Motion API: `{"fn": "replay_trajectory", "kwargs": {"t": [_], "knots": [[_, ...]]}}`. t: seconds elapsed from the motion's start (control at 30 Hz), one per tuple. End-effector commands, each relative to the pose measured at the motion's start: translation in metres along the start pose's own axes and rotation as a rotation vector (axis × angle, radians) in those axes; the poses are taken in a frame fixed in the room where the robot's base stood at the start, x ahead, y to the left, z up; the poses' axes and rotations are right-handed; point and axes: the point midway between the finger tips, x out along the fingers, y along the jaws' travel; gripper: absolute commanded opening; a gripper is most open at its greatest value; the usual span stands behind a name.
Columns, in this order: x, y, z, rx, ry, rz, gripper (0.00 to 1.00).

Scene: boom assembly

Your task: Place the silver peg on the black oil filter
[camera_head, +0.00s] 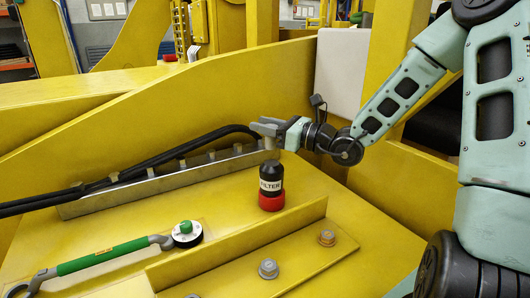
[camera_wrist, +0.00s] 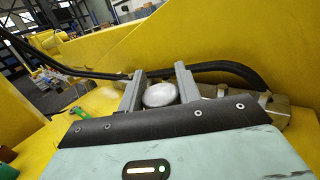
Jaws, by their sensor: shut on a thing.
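The black oil filter (camera_head: 270,184) stands upright on the yellow deck. It has a white "FILTER" label and a red base. My gripper (camera_head: 266,128) is above the filter's top in the head view, with a gap between them. In the wrist view my gripper (camera_wrist: 161,86) has its two grey fingers on either side of a rounded, pale silver peg (camera_wrist: 160,94), and is shut on it. Only the peg's rounded end shows clearly there. The peg is hard to make out in the head view. I cannot pick out the filter in the wrist view.
Black hoses (camera_head: 165,158) and a metal rail (camera_head: 160,183) run behind the filter. A green-handled tool (camera_head: 103,256) lies front left. A yellow ledge (camera_head: 240,242) and several bolts, one of them grey (camera_head: 268,269), are in front. A yellow wall rises behind.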

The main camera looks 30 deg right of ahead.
Motion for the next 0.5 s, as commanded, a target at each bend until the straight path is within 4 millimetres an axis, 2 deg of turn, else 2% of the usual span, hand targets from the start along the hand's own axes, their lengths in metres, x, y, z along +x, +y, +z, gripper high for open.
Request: {"fn": "replay_trajectory", "kwargs": {"t": [0.17, 0.4, 0.5], "knots": [[-0.001, 0.000, -0.012, -0.001, -0.001, 0.001, 0.00], [-0.003, 0.000, -0.040, -0.002, -0.001, 0.001, 0.00], [-0.003, 0.000, -0.041, -0.002, -0.001, 0.001, 0.00]]}}
